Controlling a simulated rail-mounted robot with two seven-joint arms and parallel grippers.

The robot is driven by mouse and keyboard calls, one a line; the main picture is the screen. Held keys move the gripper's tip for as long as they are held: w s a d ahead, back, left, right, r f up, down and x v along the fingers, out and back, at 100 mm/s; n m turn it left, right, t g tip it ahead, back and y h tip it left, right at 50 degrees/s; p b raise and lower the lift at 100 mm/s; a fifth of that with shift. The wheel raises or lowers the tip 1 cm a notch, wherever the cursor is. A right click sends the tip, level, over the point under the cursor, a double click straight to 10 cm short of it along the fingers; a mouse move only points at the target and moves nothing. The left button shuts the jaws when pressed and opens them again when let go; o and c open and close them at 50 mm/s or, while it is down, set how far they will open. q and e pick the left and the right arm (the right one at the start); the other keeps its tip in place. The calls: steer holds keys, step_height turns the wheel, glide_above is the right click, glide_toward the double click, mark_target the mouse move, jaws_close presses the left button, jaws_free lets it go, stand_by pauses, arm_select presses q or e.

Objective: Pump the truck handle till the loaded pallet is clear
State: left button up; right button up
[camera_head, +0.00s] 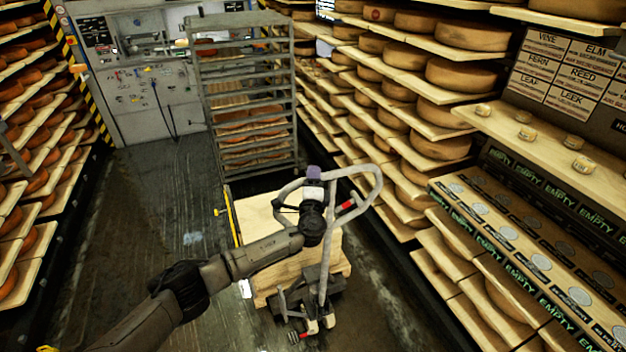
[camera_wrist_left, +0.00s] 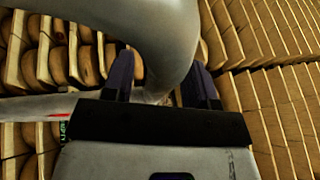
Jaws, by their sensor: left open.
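The pallet truck (camera_head: 323,270) stands in the aisle, its grey loop handle (camera_head: 367,172) raised above a wooden pallet load (camera_head: 262,217). My left gripper (camera_head: 313,178) is at the left part of the loop, its arm reaching over the load. In the left wrist view, the gripper's two dark fingers (camera_wrist_left: 162,78) are apart, with the thick grey handle tube (camera_wrist_left: 165,35) in front of and partly between them. I cannot tell whether the fingers touch the tube. The forks and the pallet's underside are mostly hidden, so its clearance from the floor cannot be seen. My right gripper is out of view.
A tall grey rack (camera_head: 242,90) stands just beyond the load. Cheese shelves line the right side (camera_head: 440,95) and left side (camera_head: 38,130) of the aisle. A grey machine cabinet (camera_head: 150,90) stands at the back. The floor (camera_head: 170,205) to the left is clear.

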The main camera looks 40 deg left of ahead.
arm_select(q)
steer(key=shift+c, duration=0.5)
jaws_close()
